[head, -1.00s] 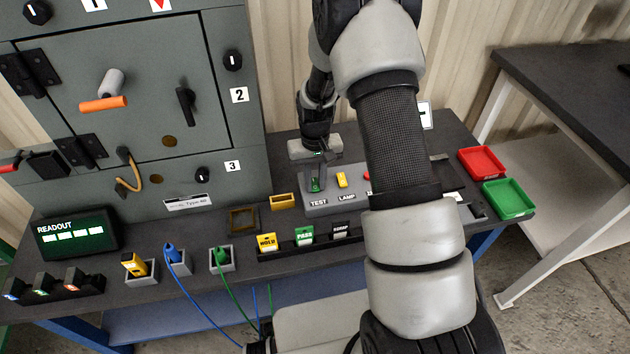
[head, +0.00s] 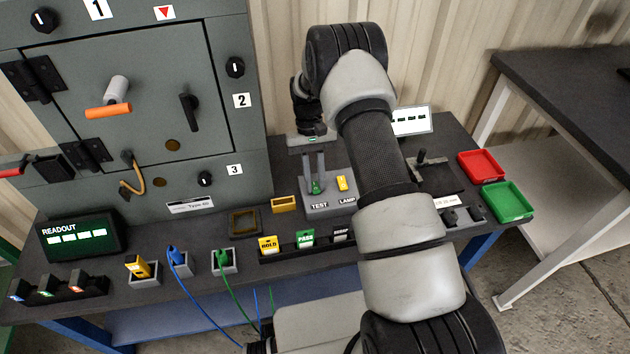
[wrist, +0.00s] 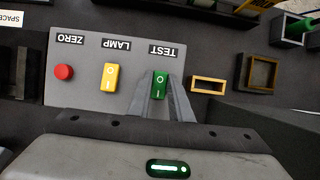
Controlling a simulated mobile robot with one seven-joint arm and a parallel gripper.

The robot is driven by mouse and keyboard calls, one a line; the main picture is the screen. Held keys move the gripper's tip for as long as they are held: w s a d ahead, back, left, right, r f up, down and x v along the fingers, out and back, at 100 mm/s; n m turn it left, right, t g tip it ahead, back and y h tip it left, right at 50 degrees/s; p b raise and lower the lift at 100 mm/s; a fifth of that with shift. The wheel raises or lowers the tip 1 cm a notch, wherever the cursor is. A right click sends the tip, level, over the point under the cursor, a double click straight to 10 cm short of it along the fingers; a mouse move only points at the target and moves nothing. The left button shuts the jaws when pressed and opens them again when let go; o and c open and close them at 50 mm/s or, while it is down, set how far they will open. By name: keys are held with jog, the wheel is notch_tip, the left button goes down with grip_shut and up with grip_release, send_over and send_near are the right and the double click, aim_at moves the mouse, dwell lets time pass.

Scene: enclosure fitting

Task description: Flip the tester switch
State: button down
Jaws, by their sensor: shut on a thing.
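The tester is a grey box (wrist: 85,87) on the bench, with labels TEST, LAMP and ZERO. Its TEST switch is a green rocker (wrist: 160,83), also visible in the head view (head: 315,187). Beside it is a yellow LAMP rocker (wrist: 110,78) and a red ZERO button (wrist: 64,72), which my arm hides in the head view. My gripper (wrist: 160,102) points down at the TEST switch, one finger on each side of it, shut on the rocker. Which way the rocker is tipped is hard to tell.
A grey cabinet (head: 150,70) with handles stands to the left. A yellow-framed socket (head: 284,204) and a brown one (head: 243,222) sit beside the tester. A row of HOLD (head: 268,244) and PASS tags stands in front. Red (head: 481,165) and green trays lie at the right.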

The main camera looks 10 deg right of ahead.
jog(key=c, duration=1.6)
grip_release()
jog(key=shift+p+v, duration=1.3)
jog(key=shift+v, duration=7.45)
